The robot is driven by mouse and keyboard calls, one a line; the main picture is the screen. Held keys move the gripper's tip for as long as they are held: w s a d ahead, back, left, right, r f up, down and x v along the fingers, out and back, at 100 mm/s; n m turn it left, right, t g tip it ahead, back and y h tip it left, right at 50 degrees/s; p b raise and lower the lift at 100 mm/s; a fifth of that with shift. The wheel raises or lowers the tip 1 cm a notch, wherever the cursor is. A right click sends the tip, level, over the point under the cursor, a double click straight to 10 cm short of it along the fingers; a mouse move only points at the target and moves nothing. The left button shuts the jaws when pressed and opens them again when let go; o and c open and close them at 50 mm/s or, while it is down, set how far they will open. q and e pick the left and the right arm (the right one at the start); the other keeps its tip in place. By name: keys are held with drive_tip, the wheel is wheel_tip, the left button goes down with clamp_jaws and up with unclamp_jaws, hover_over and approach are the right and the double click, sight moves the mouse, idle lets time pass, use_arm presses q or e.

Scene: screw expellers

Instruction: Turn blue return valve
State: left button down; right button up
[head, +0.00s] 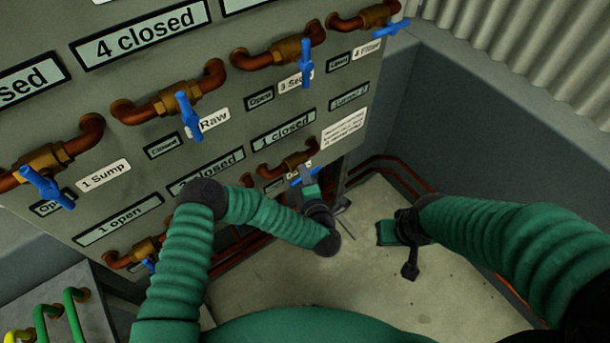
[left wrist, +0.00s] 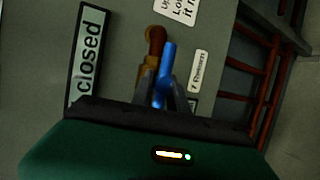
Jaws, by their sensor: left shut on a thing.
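A blue valve handle (head: 296,182) sits on a brass pipe fitting (head: 290,163) in the lower row of the panel, right of the middle. In the left wrist view the blue handle (left wrist: 166,72) stands between my two dark fingers, beside a white label (left wrist: 199,70) that begins with 7; its word is too blurred to read surely. My left gripper (head: 304,174) is shut on this handle and hides part of it. My right gripper (head: 400,237) hangs away from the panel over the floor, and whether it is open is unclear.
Upper-row blue handles (head: 188,115) and copper pipes stick out of the grey panel (head: 240,110). A sign (head: 283,131) above the held valve reads "1 closed". Red pipes (head: 385,165) run low at the back. Floor (head: 350,280) shows between my arms. Green pipes (head: 75,312) stand at lower left.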

use_arm(q)
drive_tip(key=shift+s+d+f, duration=0.1)
drive_tip(key=shift+f, duration=0.05)
drive_tip(key=m+g+p, duration=0.1)
drive_tip(key=m+p, duration=0.1)
drive_tip(key=shift+y+p, duration=0.3)
drive_tip(key=shift+p, duration=0.1)
drive_tip(key=shift+d+m+g+p, duration=0.1)
drive_tip(key=shift+m+g+p, duration=0.4)
drive_tip(key=shift+m+p, duration=0.1)
drive_tip(key=shift+m+g+y+p, duration=0.3)
drive_tip(key=shift+m+y+p, duration=0.05)
drive_tip(key=shift+m+y, duration=0.25)
drive_tip(key=shift+f+m+g+y, duration=0.1)
drive_tip(key=shift+m+g+y, duration=0.4)
drive_tip(key=shift+m, duration=0.3)
drive_tip(key=shift+s+f+m+g+y, duration=0.1)
drive_tip(key=shift+m+g+y, duration=0.55)
drive_tip(key=shift+m, duration=0.35)
drive_tip(key=c, duration=1.3)
unclamp_jaws()
drive_tip(key=shift+c, duration=0.2)
drive_tip(key=shift+d, duration=0.1)
